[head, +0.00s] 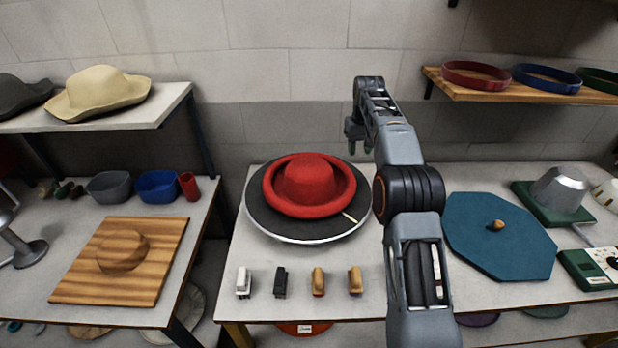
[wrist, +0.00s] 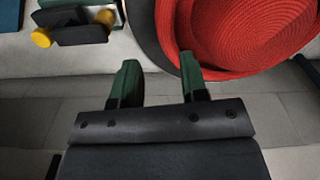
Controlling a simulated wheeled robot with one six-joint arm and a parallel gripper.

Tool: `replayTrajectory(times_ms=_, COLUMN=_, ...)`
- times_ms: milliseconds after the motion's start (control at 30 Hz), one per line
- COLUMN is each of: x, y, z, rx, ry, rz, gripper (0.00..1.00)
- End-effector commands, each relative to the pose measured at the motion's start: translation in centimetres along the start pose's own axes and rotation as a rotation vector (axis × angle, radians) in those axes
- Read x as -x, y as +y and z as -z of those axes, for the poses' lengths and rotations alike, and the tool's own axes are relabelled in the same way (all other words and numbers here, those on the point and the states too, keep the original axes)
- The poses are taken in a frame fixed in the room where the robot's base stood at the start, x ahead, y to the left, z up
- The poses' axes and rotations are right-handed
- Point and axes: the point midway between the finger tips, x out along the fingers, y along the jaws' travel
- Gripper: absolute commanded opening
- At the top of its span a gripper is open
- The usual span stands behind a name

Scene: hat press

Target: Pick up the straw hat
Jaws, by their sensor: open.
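A red hat (head: 308,182) with a round crown and a rolled-up brim rests on a dark round plate (head: 262,218) on the middle table. In the wrist view the red hat (wrist: 245,35) fills the upper right and shows woven, straw-like rings. A beige wide-brimmed hat (head: 98,92) lies on the upper left shelf; its weave is too small to tell. My gripper (head: 360,148) is open and empty, above the table's back edge, up and right of the red hat. In the wrist view its green fingertips (wrist: 158,68) are apart, the right one overlapping the brim's edge in the picture.
A teal octagonal board (head: 490,255) with a knob lies right of my arm. Several small brushes or blocks (head: 318,280) stand along the front. A shelf (head: 440,85) with hat bands hangs at upper right. A wooden board (head: 90,280) lies on the left table.

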Motion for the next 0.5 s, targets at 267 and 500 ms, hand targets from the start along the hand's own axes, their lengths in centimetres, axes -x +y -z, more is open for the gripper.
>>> replayTrajectory(times_ms=267, x=-2.5, y=0.3, z=1.3, rx=0.010, ry=-0.025, rz=0.003, gripper=0.40)
replayTrajectory(times_ms=500, x=-6.7, y=0.3, z=1.2, rx=0.010, ry=-0.026, rz=0.003, gripper=0.40)
